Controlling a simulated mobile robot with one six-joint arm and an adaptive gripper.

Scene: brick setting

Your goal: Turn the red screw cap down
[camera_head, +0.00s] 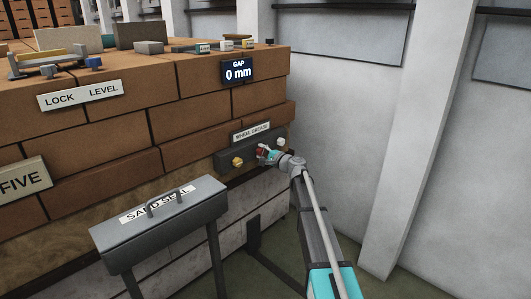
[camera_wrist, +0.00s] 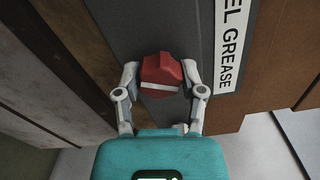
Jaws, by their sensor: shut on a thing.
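The red screw cap (camera_wrist: 161,70) is in the middle of the wrist view, on a dark grey panel, with a pale stripe on its near side. My gripper (camera_wrist: 162,82) has one finger on each side of the cap and is shut on it. In the head view, my gripper (camera_head: 268,153) reaches the dark panel (camera_head: 226,159) below the "WHEEL GREASE" label (camera_head: 251,131). The red cap shows there only as a small patch (camera_head: 261,149), partly hidden by my gripper.
A grey "SAND SEAL" box (camera_head: 162,225) stands in front of the brick wall (camera_head: 110,140). A display (camera_head: 238,71) reads "GAP 0 mm".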

